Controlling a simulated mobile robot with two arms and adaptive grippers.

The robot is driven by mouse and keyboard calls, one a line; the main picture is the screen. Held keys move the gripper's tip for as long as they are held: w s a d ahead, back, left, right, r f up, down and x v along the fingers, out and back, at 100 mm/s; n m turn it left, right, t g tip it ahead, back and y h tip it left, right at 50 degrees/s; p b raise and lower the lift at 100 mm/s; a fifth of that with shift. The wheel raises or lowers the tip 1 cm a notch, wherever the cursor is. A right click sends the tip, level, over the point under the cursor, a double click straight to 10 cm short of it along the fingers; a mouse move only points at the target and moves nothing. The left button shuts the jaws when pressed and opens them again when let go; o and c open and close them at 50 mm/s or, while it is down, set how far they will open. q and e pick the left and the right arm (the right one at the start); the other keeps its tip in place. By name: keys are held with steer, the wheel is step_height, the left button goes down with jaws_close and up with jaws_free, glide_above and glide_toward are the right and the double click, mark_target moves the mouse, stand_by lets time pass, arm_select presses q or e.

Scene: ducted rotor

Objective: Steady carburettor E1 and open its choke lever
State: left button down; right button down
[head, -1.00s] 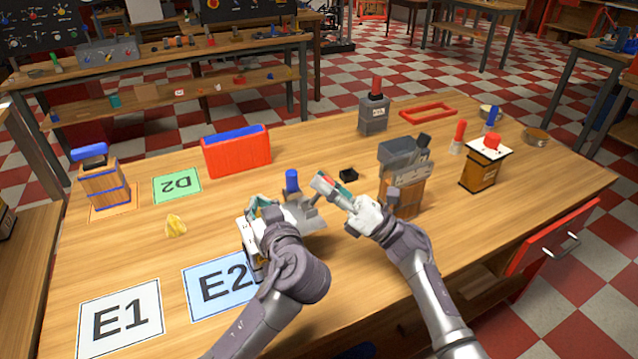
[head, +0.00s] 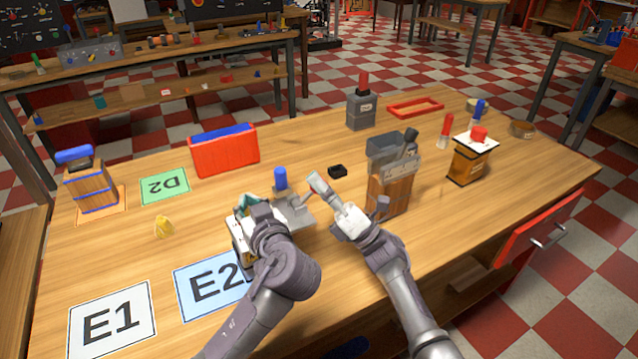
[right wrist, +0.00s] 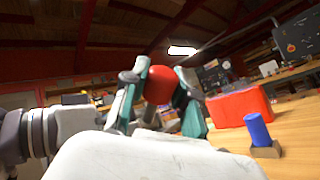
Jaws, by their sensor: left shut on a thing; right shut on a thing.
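My left gripper (head: 251,206) is shut on a small box-shaped unit (head: 241,246) with white and wood-coloured sides, standing beside the E2 card. The gripper and forearm hide much of it, and I cannot read a name on it; it may be carburettor E1. My right gripper (head: 314,182) is to the right of it, above the table. In the right wrist view, a rounded red knob (right wrist: 160,85) sits between its teal fingers. In the head view a thin red piece (head: 309,193) shows beside those fingers. I cannot tell how the knob joins the unit.
A tall grey-and-wood unit (head: 389,190) stands close right of my right gripper. A small black block (head: 337,171) lies behind. The E1 card (head: 112,320) and E2 card (head: 200,287) lie front left.

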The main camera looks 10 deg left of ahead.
steer(key=c, duration=0.9)
jaws_free()
steer(key=shift+o, duration=0.2)
steer(key=shift+f, duration=0.1)
steer(key=shift+d+f, duration=0.2)
steer(key=shift+d, duration=0.05)
steer(key=s+d, duration=0.4)
steer(key=d, duration=0.7)
steer(key=shift+s+d, duration=0.25)
steer(key=shift+s, duration=0.15)
steer(key=shift+f, duration=0.1)
arm_select(q)
steer(key=c, duration=0.8)
jaws_free()
